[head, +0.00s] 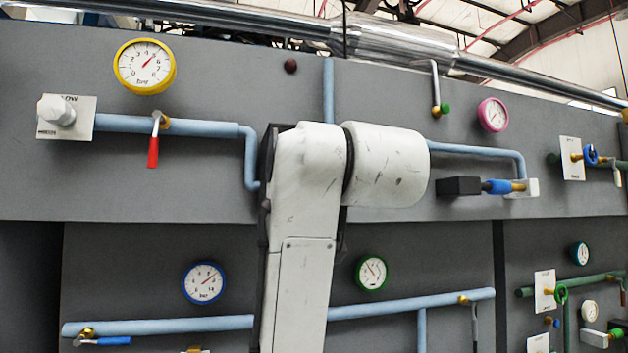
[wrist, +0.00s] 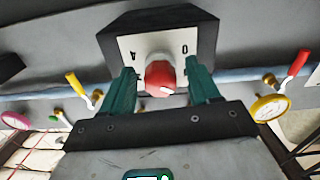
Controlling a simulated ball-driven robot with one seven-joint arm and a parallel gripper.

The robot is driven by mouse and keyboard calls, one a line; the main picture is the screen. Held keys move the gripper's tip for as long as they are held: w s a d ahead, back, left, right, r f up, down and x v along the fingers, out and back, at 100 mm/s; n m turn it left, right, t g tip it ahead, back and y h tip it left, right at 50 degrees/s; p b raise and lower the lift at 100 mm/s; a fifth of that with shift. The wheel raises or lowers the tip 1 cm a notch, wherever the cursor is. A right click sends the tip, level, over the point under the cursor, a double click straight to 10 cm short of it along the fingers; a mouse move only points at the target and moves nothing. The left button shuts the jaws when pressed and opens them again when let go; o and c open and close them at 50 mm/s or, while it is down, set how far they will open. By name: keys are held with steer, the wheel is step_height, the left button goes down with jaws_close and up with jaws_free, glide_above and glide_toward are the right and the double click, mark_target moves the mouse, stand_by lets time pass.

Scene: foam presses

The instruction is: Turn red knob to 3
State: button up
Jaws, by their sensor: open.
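The red knob (wrist: 160,77) shows in the wrist view, on a pale dial plate (wrist: 132,44) set on a dark box (wrist: 160,18). The picture is upside down there; a 4 is readable at the plate's left and a 0 at its right. A white mark is on the knob's lower right side. My gripper (wrist: 161,70) is open, with one teal finger on each side of the knob. Gaps seem to show between fingers and knob, but contact is unclear. In the head view my white arm covers this area, hiding the knob and gripper.
Blue pipes (head: 185,126) run along the grey panel. A red-handled valve (head: 153,150) and a yellow gauge (head: 145,67) are left of my arm. A black block (head: 458,187) with a blue-handled valve (head: 497,187) and a pink gauge (head: 493,115) are to the right.

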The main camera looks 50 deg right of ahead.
steer(key=shift+w+d, duration=0.15)
steer(key=shift+w, duration=0.05)
steer(key=c, duration=1)
